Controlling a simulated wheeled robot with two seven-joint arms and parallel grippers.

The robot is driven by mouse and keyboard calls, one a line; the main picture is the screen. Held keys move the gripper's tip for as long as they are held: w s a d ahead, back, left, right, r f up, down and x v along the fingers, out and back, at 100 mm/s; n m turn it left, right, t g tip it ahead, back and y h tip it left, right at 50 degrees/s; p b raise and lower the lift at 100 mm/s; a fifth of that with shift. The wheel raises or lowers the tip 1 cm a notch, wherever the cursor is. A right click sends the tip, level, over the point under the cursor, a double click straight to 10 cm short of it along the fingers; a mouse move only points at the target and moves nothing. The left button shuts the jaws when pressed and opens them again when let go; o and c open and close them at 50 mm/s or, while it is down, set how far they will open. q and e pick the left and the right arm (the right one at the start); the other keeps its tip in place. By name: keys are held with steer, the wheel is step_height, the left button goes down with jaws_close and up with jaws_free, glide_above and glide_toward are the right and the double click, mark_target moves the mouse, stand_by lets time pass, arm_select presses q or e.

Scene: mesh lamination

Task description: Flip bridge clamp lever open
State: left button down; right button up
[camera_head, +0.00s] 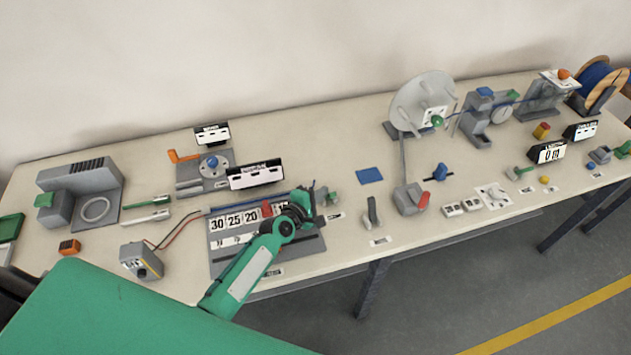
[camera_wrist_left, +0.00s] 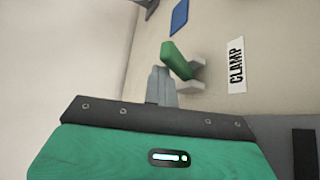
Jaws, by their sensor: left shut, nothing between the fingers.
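The bridge clamp's green lever (camera_wrist_left: 178,60) rises from a small pale grey body (camera_wrist_left: 192,68) in the left wrist view, beside a white label reading CLAMP (camera_wrist_left: 236,66). My left gripper is shut and empty. In the left wrist view its grey fingertips (camera_wrist_left: 161,76) appear close to the lever's left side; I cannot tell whether they touch it. My right gripper is not in view.
A grey board with number tiles (camera_head: 222,262) lies under my left arm. A blue pad (camera_head: 369,176) lies behind the clamp to the right. A grey upright part (camera_head: 371,213) stands right of the clamp, near the table's front edge. The table (camera_head: 310,140) is bare toward the wall.

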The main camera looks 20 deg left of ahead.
arm_select(q)
steer(key=shift+s+d+f, duration=0.3)
steer(key=shift+s+f, duration=0.05)
steer(key=shift+f, duration=0.15)
steer(key=shift+s+f, duration=0.1)
steer(key=shift+d+r, duration=0.1)
steer(key=shift+r, duration=0.45)
step_height(320, 180, up, 20)
steer(key=shift+w+a, duration=0.45)
